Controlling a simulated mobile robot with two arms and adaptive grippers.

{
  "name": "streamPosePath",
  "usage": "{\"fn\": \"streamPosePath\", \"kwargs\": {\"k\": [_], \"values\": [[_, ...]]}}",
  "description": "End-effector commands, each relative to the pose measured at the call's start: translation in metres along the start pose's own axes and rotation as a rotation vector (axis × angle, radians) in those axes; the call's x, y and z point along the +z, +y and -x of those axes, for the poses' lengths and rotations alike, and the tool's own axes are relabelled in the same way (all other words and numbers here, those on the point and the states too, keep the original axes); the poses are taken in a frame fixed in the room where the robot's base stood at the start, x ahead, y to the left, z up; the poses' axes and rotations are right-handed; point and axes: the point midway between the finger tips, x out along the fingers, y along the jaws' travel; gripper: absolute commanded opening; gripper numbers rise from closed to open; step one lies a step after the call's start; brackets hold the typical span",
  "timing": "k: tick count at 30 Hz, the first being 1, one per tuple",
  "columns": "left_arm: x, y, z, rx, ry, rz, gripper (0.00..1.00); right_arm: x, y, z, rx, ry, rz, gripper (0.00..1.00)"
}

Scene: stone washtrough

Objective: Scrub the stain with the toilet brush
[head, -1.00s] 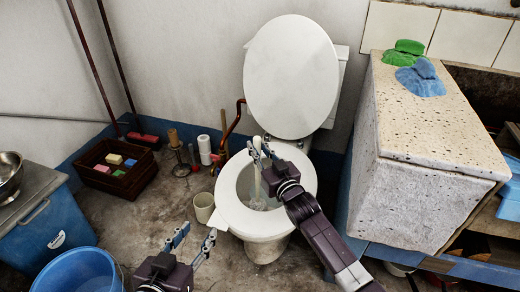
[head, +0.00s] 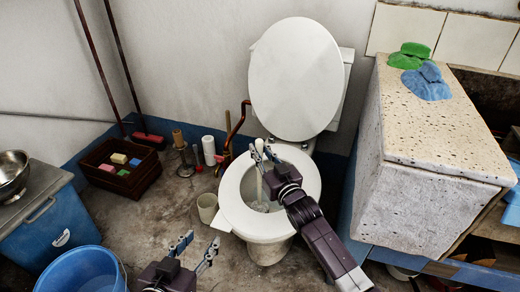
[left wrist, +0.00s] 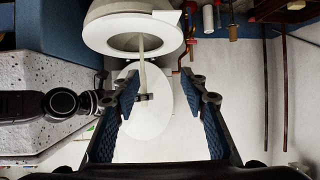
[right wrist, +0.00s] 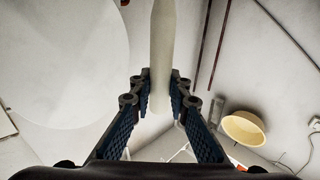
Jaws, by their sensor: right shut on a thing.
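The white toilet (head: 235,207) stands at the back wall with its lid (head: 293,78) raised. The toilet brush (head: 259,182) stands roughly upright with its head down in the bowl. My right gripper (head: 265,153) is above the bowl, shut on the brush's pale handle, which also shows between the fingers in the right wrist view (right wrist: 161,50). The brush head is small and blurred in the bowl. I cannot make out the stain. My left gripper (head: 196,246) is low in front of the toilet, open and empty; its spread fingers show in the left wrist view (left wrist: 165,115).
A cream cup-like holder (head: 207,208) stands on the floor left of the toilet. A crate (head: 119,168) with sponges, a blue bucket (head: 82,272) and a blue bin (head: 50,232) are at left. The stone washtrough (head: 430,190) stands close at right.

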Motion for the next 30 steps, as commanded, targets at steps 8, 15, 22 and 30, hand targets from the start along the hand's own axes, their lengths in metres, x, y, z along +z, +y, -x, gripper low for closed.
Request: {"fn": "streamPosePath", "kwargs": {"k": [8,15,22,30], "values": [[0.013,-0.003,0.003,-0.006,-0.065,-0.001,0.4,0.002,-0.004,0.003,0.0,-0.004,-0.002,0.0],[0.025,-0.007,0.006,-0.014,-0.122,-0.003,0.4,0.002,-0.006,0.006,0.0,-0.005,-0.002,0.0],[0.037,-0.009,0.01,-0.019,-0.177,-0.003,0.4,0.002,-0.009,0.008,0.0,-0.005,-0.001,0.0],[0.053,-0.01,0.017,-0.02,-0.245,-0.002,0.4,0.002,-0.011,0.011,0.0,-0.005,-0.001,0.0]]}}
